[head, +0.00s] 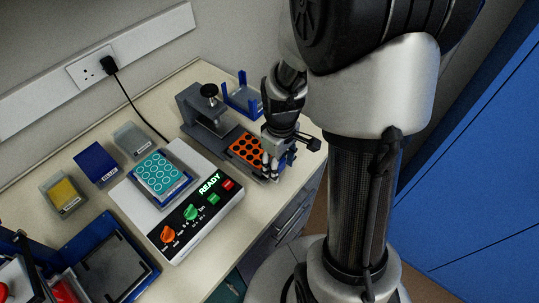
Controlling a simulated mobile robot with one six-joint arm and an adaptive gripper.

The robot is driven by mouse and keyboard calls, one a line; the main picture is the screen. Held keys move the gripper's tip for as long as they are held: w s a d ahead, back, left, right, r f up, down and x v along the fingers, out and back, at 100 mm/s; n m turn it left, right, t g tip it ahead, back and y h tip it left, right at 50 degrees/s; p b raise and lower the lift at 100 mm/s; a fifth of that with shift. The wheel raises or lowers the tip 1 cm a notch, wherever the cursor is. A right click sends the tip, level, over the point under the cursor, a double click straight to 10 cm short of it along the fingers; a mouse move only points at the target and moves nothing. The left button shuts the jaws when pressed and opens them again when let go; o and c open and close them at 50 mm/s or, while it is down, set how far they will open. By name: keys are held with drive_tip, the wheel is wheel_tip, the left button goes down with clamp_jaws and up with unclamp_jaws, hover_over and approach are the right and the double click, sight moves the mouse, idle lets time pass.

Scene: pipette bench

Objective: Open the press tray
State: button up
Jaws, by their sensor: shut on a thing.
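The press (208,112) is a grey stand with a dark knob on top, at the back of the bench. Its tray holds an orange plate with dark round wells (246,150), lying in front of the press head. My gripper (271,174) is at the front end of this tray, near the bench's front edge. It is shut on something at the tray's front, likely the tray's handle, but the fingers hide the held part. The tray's near right end is partly hidden by my gripper.
A white device (216,219) with a lit READY display, knobs and a teal well plate (160,172) stands left of the press. A blue rack (243,100) stands behind my gripper. Small boxes, including a blue one (97,163), sit further left. A blue-edged tray (107,262) is at lower left.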

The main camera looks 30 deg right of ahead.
drive_tip(key=shift+w, duration=0.1)
drive_tip(key=o, duration=1.5)
wheel_tip(320, 180, up, 12)
drive_tip(key=shift+a+r, duration=0.1)
